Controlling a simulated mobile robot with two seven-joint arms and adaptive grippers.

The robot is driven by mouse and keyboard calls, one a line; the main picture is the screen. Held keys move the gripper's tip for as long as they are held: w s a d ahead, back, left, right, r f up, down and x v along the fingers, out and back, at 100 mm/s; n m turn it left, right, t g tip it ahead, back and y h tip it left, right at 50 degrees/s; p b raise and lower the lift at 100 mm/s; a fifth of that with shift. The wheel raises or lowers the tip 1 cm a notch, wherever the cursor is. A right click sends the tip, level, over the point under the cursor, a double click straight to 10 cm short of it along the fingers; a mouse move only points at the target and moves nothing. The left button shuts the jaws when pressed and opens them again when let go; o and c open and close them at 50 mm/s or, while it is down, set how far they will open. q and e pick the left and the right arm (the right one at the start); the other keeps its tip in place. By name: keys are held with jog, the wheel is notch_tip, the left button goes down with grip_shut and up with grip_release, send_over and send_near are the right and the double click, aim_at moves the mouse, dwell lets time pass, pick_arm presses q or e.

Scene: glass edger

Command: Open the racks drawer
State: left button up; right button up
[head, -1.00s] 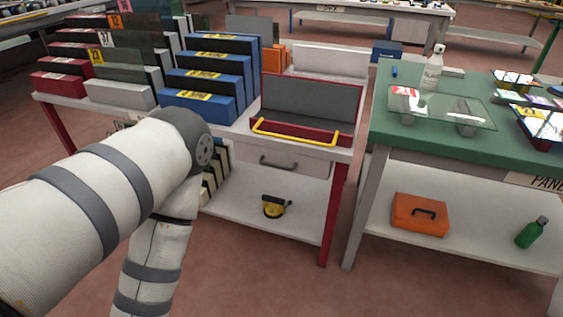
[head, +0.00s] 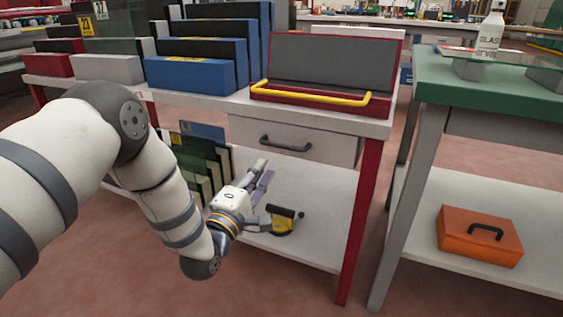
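The racks drawer (head: 325,146) is a light grey front under the top of the racks table, and it looks closed. Its dark bar handle (head: 285,146) runs across the front, left of centre. My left gripper (head: 266,171) is below and a little left of the handle, apart from it, with its fingers pointing up toward the drawer. Its two fingers look spread, with nothing visible between them. My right gripper is out of view.
The racks table (head: 376,128) has a red leg at its front right corner. A red tray with a yellow handle (head: 310,95) sits above the drawer. A yellow and black tool (head: 282,220) lies on the lower shelf. A green table (head: 490,95) stands right.

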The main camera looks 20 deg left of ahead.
aim_at(279, 146)
pick_arm(q)
jog(key=w+b, duration=0.1)
jog(key=w, duration=0.2)
jog(key=w+r+b, duration=0.1)
jog(key=w, duration=0.2)
jog(key=w+b, duration=0.1)
jog(key=w, duration=0.3)
jog(key=shift+r, duration=0.5)
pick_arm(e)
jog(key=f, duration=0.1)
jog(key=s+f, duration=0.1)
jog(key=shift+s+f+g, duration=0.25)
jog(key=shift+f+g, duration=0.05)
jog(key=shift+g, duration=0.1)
pick_arm(q)
grip_shut()
